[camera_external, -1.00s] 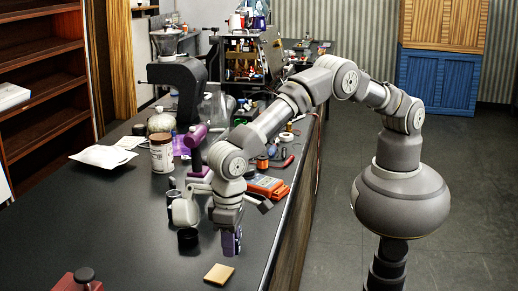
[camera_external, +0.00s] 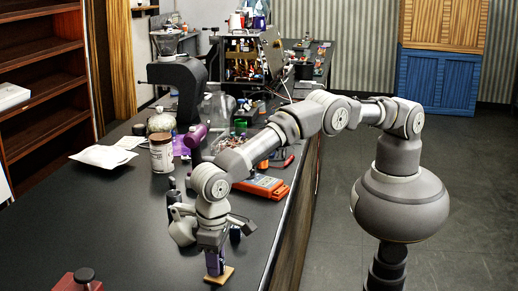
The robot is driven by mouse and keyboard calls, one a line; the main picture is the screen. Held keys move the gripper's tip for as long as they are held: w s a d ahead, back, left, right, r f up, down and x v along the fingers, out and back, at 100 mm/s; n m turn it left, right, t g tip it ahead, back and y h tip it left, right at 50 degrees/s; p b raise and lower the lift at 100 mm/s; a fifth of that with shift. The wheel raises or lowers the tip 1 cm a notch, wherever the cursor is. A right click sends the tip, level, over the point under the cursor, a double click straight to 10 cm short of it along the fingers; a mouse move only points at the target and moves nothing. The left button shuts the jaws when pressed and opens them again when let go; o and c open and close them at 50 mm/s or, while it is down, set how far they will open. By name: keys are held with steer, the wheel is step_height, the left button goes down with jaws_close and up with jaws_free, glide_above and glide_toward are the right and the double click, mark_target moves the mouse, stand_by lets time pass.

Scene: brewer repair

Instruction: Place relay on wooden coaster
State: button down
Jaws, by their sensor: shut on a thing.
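My gripper (camera_external: 212,249) points down near the front of the dark counter and is shut on the relay. The relay (camera_external: 214,264) is a small purple-blue block, upright below the fingers. Its upper part is hidden by the gripper. The wooden coaster (camera_external: 228,274) is a thin, light tan square lying flat on the counter, directly under or just behind the relay in the picture. The relay covers part of it. I cannot tell whether the relay's lower end touches the coaster or hangs slightly above it.
A red object with a black knob (camera_external: 78,281) is at the front left. The counter (camera_external: 110,225) is clear at left.

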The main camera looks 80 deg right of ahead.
steer(key=c, duration=0.9)
jaws_free()
step_height(320, 180, up, 12)
steer(key=p, duration=0.2)
steer(key=shift+p, duration=0.4)
steer(key=shift+r, duration=0.15)
